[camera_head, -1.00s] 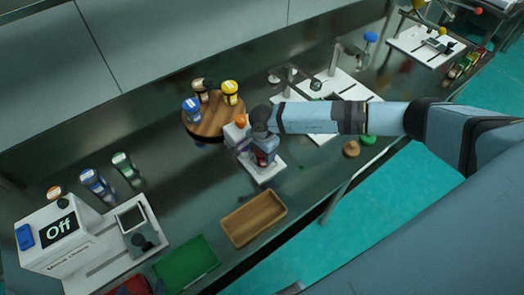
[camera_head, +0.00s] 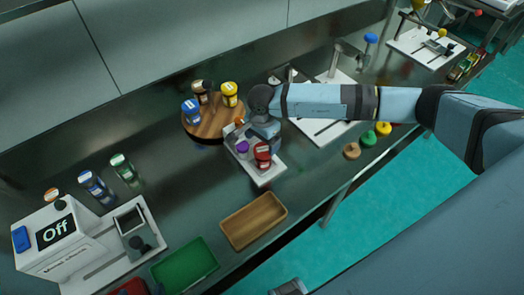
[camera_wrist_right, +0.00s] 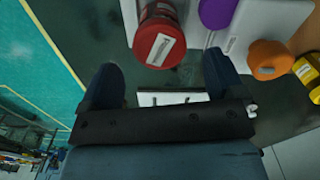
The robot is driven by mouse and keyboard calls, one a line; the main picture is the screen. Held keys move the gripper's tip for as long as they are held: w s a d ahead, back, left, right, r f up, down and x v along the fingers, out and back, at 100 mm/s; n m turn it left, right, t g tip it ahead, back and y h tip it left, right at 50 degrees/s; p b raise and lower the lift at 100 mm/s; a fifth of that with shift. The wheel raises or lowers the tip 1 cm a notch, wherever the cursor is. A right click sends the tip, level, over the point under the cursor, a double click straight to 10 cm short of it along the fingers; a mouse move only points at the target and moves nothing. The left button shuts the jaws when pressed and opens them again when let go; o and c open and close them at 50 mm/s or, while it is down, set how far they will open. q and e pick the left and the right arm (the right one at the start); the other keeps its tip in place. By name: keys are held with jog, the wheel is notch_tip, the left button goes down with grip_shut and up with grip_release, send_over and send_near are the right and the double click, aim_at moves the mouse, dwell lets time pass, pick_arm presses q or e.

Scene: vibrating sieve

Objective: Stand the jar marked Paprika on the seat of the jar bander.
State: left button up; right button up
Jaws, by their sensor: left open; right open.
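The red-lidded jar (camera_head: 262,152) stands upright toward the front of a small white stand (camera_head: 262,178), which I take for the jar bander. The jar's label is too small to read, so I cannot confirm that it says Paprika. A purple knob (camera_head: 243,147) and an orange part (camera_head: 239,121) are on the stand beside it. My right gripper (camera_head: 266,130) is just behind the jar. In the right wrist view its fingers (camera_wrist_right: 160,75) are spread and empty, with the red lid (camera_wrist_right: 159,43) just beyond them. My left gripper is not in view.
Several jars stand on a round wooden board (camera_head: 205,128) behind the stand. A wooden tray (camera_head: 253,221) and a green tray (camera_head: 185,266) lie in front. A white machine reading Off (camera_head: 57,240) is at the left. Coloured lids (camera_head: 368,138) lie to the right.

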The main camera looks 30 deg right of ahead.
pick_arm(q)
jog(key=shift+f, duration=0.5)
pick_arm(e)
notch_tip(320, 180, up, 4)
jog(key=shift+r, duration=0.6)
pick_arm(q)
jog(key=shift+r, duration=0.1)
jog(key=shift+r, duration=0.1)
pick_arm(e)
jog(key=shift+a, duration=0.1)
